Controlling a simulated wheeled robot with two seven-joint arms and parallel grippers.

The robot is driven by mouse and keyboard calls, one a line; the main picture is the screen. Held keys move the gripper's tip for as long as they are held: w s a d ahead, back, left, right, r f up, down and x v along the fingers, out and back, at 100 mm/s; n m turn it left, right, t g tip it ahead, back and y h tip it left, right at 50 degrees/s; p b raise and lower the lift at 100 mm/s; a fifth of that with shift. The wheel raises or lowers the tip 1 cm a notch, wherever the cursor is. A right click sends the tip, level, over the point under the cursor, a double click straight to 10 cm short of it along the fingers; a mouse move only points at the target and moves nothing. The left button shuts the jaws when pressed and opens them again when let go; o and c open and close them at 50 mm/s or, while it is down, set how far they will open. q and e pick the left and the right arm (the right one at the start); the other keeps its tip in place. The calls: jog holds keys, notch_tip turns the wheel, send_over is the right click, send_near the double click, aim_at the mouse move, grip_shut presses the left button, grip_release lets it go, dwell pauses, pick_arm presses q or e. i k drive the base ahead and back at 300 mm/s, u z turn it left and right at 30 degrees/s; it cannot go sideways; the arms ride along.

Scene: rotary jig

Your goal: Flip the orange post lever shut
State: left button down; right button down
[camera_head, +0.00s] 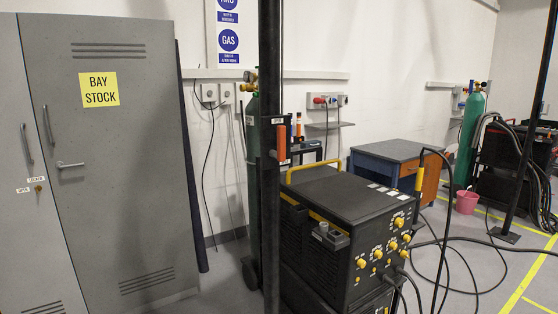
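A dark vertical post (269,215) stands near the middle of the view, running from the top edge to the bottom. An orange lever (281,143) is on the right side of the post, at about mid-height of the picture. It looks upright, close along the post. A small pale label (278,120) sits just above it. I cannot tell from this view whether the lever is fully shut. Neither of my grippers shows.
A grey locker (115,190) labelled BAY STOCK stands at the left. A black welding machine (345,225) with yellow knobs stands right of the post. A green gas cylinder (252,130) is behind the post. Cables cross the floor at the right.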

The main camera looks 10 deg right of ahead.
aim_at(280, 155)
jog(key=u, duration=0.65)
jog(key=i, duration=1.4)
jog(key=z, duration=0.65)
